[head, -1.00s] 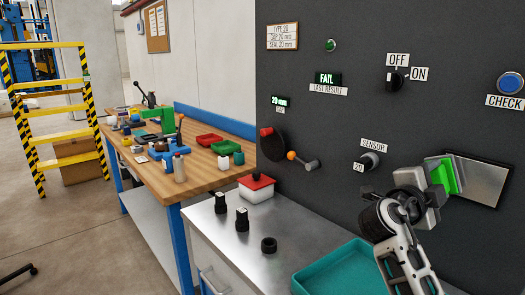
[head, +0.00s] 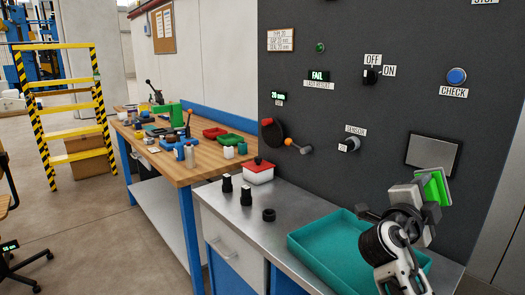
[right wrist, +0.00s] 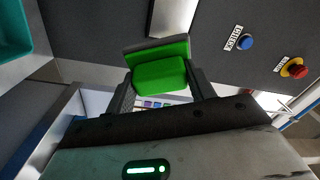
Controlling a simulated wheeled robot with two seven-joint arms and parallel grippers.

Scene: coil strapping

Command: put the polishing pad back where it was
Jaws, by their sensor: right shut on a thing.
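The polishing pad (head: 434,188) is a bright green block with a darker, flat plate on one side. My right gripper (head: 412,204) is shut on it and holds it in the air, in front of the dark panel and just below the metal plate (head: 434,153) in the head view. In the right wrist view the pad (right wrist: 160,75) sits between the two fingers, its flat plate facing away from the gripper. The metal plate (right wrist: 172,16) shows beyond it. My left gripper is not in view.
A teal tray (head: 308,253) lies on the steel bench (head: 227,203) below the pad. A white box with a red lid (head: 258,171), two black-topped plugs and a black ring (head: 269,215) stand left of it. Knobs and a blue CHECK button (head: 457,76) stick out of the panel.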

